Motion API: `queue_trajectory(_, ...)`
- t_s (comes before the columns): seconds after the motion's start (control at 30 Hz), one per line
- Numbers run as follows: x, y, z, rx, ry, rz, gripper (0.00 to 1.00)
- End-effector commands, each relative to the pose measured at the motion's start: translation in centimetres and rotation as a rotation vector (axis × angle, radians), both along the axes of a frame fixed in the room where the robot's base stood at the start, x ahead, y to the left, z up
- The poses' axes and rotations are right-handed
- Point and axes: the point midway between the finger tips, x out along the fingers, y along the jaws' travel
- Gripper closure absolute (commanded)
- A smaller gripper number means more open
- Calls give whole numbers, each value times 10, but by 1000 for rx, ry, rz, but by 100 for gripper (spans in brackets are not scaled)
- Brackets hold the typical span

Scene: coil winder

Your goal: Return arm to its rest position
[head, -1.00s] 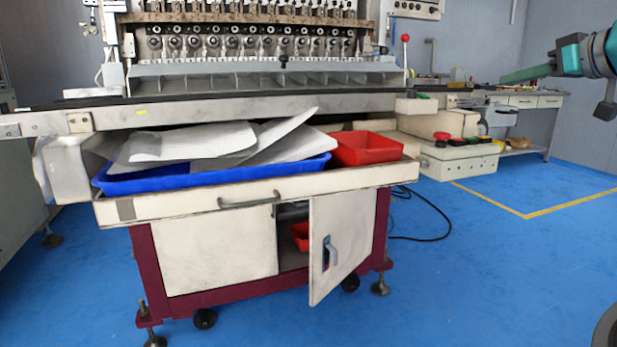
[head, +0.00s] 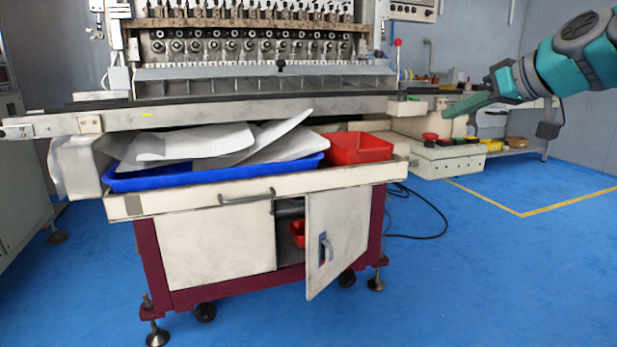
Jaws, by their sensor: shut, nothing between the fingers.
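My gripper (head: 468,104) is at the upper right of the head view, at the end of my teal and dark grey arm. Its green fingers point left and lie together, shut, with nothing seen between them.
Below the winder, a cabinet (head: 210,245) has its right door (head: 338,235) ajar, with a red bin inside. A blue tray (head: 215,178) with papers and a red bin (head: 358,148) stand on top. A black cable (head: 420,237) lies on the blue floor, clear at right.

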Motion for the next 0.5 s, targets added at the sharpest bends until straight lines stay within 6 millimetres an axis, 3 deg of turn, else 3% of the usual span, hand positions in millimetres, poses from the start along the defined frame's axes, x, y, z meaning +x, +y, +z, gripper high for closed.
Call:
queue_trajectory(0.17,-23,64,-39,-11,167,47,100)
queue_trajectory(0.3,-55,109,-86,-43,324,62,100)
queue_trajectory(0.5,-114,149,-156,-110,543,39,100)
